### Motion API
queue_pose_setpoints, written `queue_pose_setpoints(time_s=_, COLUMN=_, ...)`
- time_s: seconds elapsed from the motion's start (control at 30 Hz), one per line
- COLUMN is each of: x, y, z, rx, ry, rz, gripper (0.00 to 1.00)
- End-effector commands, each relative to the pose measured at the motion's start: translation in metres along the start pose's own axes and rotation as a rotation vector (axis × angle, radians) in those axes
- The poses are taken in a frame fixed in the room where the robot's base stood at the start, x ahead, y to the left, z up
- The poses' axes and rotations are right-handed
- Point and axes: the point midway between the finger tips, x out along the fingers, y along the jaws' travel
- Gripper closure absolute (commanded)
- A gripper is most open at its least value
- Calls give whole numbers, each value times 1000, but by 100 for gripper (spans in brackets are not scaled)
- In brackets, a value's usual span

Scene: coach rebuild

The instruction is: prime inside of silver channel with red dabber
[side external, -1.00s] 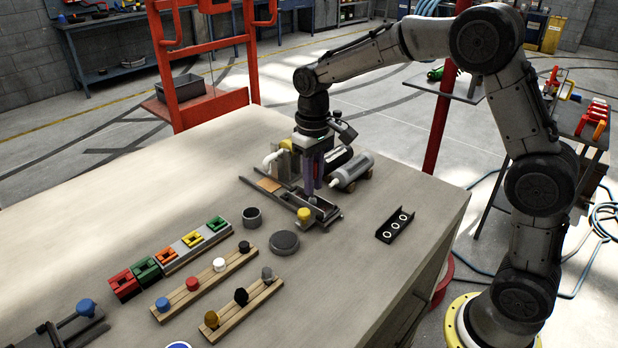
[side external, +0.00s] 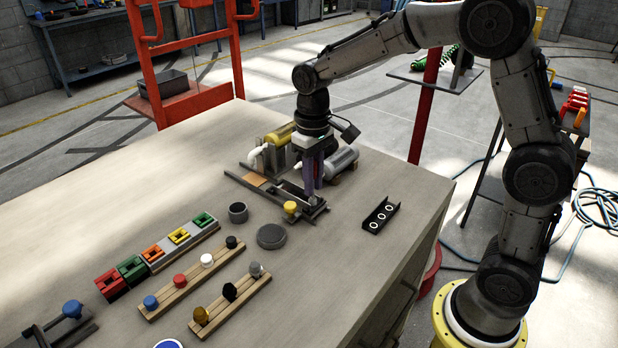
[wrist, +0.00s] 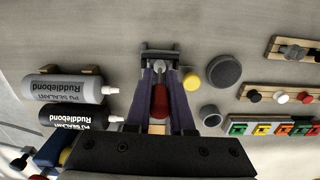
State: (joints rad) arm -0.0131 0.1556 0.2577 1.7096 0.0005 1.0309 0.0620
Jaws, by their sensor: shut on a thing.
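My gripper (side external: 312,184), with purple fingers, points down over a grey metal fixture (side external: 262,186) on the bench. In the wrist view my gripper (wrist: 160,82) is shut on a dark red handle (wrist: 160,102), which I take as the red dabber. The dabber's lower end is hidden. A grey channel-like part (wrist: 160,58) lies in the fixture by the fingertips and seems to be the silver channel. Whether the dabber touches it, I cannot tell. A yellow knob (side external: 290,207) stands at the fixture's front side.
Sealant cartridges (side external: 342,158) lie just behind the gripper. A round grey disc (side external: 271,236) and small cup (side external: 238,212) stand in front. Knob racks (side external: 192,283) and coloured blocks (side external: 131,268) are at the left.

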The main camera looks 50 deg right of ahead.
Motion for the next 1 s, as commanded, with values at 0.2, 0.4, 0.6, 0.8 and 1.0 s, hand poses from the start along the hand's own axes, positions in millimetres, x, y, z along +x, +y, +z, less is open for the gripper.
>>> queue_pose_setpoints(time_s=0.2, x=-18, y=0, z=0, rx=0, ry=3, rz=0, gripper=100)
queue_pose_setpoints(time_s=0.4, x=-26, y=0, z=-1, rx=0, ry=5, rz=0, gripper=100)
queue_pose_setpoints(time_s=0.6, x=-34, y=0, z=-1, rx=0, ry=6, rz=0, gripper=100)
queue_pose_setpoints(time_s=0.8, x=-42, y=0, z=-1, rx=0, ry=6, rz=0, gripper=100)
queue_pose_setpoints(time_s=1.0, x=-50, y=0, z=-1, rx=0, ry=7, rz=0, gripper=100)
